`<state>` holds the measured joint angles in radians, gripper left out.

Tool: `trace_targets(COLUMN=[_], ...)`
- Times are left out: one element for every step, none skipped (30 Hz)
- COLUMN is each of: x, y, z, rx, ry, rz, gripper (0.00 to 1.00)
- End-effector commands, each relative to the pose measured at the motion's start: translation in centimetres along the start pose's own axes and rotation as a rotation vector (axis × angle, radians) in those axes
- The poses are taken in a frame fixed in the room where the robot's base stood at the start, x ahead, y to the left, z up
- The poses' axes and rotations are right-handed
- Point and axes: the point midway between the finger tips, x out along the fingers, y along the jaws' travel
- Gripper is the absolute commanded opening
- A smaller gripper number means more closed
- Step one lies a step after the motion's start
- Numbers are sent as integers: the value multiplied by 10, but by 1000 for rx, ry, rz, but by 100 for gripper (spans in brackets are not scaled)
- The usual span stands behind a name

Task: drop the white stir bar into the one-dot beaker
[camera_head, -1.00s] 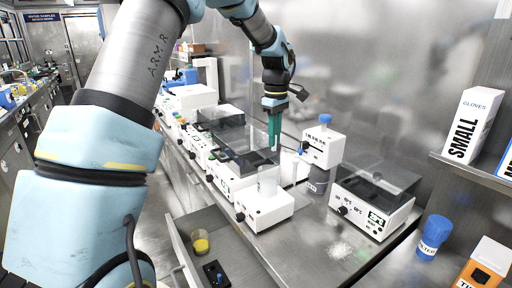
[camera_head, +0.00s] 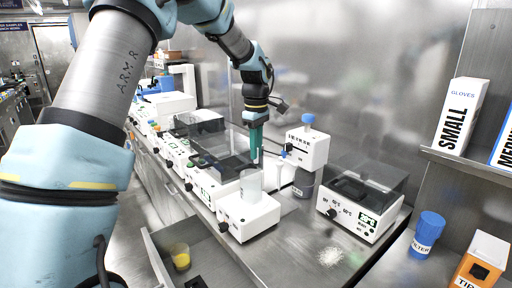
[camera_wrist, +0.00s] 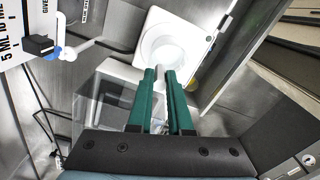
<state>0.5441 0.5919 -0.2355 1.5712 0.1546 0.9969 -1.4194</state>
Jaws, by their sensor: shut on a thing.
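My gripper (camera_head: 256,158) points down, its teal fingers nearly together. In the wrist view its fingertips (camera_wrist: 160,72) are shut on a small white piece, the stir bar (camera_wrist: 160,69), which shows only in part. A clear beaker (camera_head: 250,185) stands upright on a white stirrer plate (camera_head: 247,218), just below and in front of the fingertips in the head view. In the wrist view the round beaker (camera_wrist: 166,42) is just beyond the fingertips. I cannot make out any dot mark on it. The stir bar is too small to tell in the head view.
A row of white instruments (camera_head: 175,150) runs along the bench to the left. An open drawer (camera_head: 190,262) holds a cup of yellow stuff (camera_head: 181,257). White powder (camera_head: 330,256) lies on the bench.

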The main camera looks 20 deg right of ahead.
Motion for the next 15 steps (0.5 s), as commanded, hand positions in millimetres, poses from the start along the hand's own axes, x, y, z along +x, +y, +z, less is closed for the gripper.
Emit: trace_targets(x=[1,1,1,0,0,0,0,0,0,0,0,0,0,0,0], y=[0,0,0,0,0,0,0,0,0,0,0,0,0,0,0], z=[0,0,0,0,0,0,0,0,0,0,0,0,0,0,0], rx=[0,0,0,0,0,0,0,0,0,0,0,0,0,0,0], ry=[0,0,0,0,0,0,0,0,0,0,0,0,0,0,0], rz=[0,0,0,0,0,0,0,0,0,0,0,0,0,0,0], gripper=[0,0,0,0,0,0,0,21,26,29,32,37,40,44,48])
